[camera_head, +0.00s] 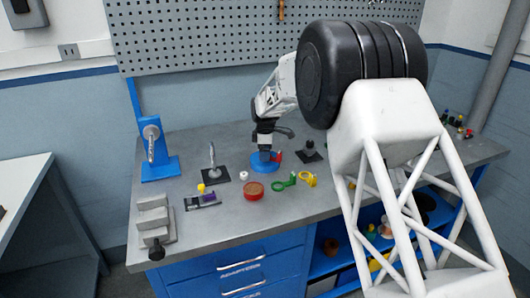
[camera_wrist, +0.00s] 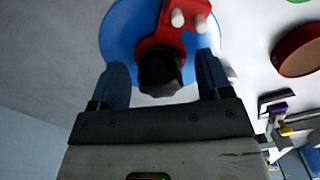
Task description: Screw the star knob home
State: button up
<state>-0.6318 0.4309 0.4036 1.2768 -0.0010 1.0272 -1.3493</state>
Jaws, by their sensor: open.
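The black star knob (camera_wrist: 158,74) sits on a red bracket (camera_wrist: 172,36) with two pale pegs, over a round blue base (camera_wrist: 118,36). My gripper (camera_wrist: 163,78) is open, with one dark blue finger on each side of the knob. I see gaps between the knob and both fingers, so neither appears to touch it. In the head view, my gripper (camera_head: 264,146) points down over the blue base (camera_head: 263,167), and the red bracket (camera_head: 277,156) shows at its right. The knob is hidden there. The thread under the knob is not visible.
A red round dish (camera_head: 253,190), a green part (camera_head: 284,181) and a yellow part (camera_head: 308,179) lie in front of the base. A black-based post (camera_head: 310,150) stands close on the right. A blue stand (camera_head: 158,168) is at the left.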

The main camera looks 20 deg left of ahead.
jog(key=shift+n, duration=1.1)
jog(key=c, duration=1.2)
